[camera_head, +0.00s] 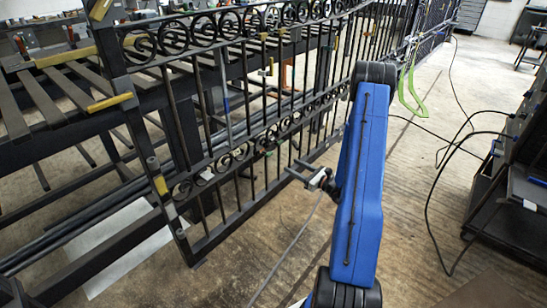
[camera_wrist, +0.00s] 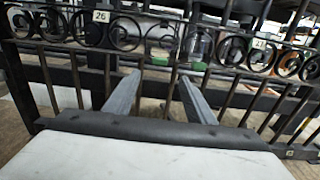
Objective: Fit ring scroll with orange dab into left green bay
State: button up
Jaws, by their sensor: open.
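The black iron gate (camera_head: 225,110) stands upright with an upper and a lower band of ring scrolls. My gripper (camera_head: 318,179) is at the gate's near side, level with the lower band. In the wrist view my gripper (camera_wrist: 160,76) has its two grey fingers spread apart with nothing between them. A scroll band (camera_wrist: 160,35) runs just above the fingertips. Small green and orange patches show behind and between the bars there.
A white number tag (camera_wrist: 101,16) reads 26 on the band. A slatted bench (camera_head: 60,95) stands behind the gate at left. Dark cabinets (camera_head: 515,190) and loose black cables (camera_head: 440,200) are at right. The concrete floor between is mostly clear.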

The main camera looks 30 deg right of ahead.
aim_at(271, 154)
jog(key=x, duration=1.3)
